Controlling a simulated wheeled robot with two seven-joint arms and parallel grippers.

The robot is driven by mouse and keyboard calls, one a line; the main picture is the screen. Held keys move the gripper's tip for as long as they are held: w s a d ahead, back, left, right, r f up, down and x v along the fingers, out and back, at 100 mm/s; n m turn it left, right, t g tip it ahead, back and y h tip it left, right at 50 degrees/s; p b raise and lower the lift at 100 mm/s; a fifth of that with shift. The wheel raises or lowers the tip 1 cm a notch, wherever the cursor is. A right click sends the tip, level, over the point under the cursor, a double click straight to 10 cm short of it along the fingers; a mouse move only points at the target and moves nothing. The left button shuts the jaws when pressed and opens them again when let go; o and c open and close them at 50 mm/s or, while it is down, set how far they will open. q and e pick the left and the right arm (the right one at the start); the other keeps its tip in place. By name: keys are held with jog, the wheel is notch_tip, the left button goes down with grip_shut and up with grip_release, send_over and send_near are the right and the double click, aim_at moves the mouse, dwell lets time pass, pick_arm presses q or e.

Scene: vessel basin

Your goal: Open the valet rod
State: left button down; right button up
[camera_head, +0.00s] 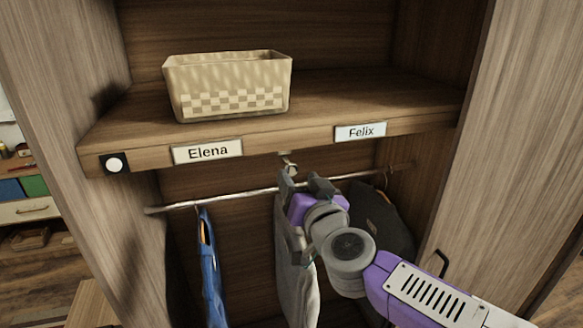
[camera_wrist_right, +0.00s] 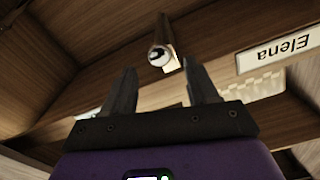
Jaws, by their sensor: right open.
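The valet rod (camera_head: 288,156) is a small metal piece under the shelf's front edge, between the Elena and Felix labels. In the right wrist view, its pale round end (camera_wrist_right: 160,53) faces me. My right gripper (camera_head: 289,180) reaches in from the lower right, just below the valet rod. In the right wrist view, its two dark fingers (camera_wrist_right: 158,68) are spread, and the rod's end appears between and beyond their tips. I cannot tell whether they touch it. Nothing is held. My left gripper is not in view.
A woven basket (camera_head: 232,88) stands on the wooden shelf (camera_head: 370,100). A hanging rail (camera_head: 250,196) crosses below, with a blue garment (camera_head: 210,265) and grey garment (camera_head: 296,285) on it. The grey garment is close to my right gripper. Cabinet walls close both sides.

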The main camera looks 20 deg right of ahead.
aim_at(292, 170)
jog(key=w, duration=0.6)
jog(key=shift+a+f+b, duration=0.1)
jog(key=shift+b, duration=0.2)
jog(key=shift+s, duration=0.1)
jog(key=shift+c, duration=0.3)
grip_shut()
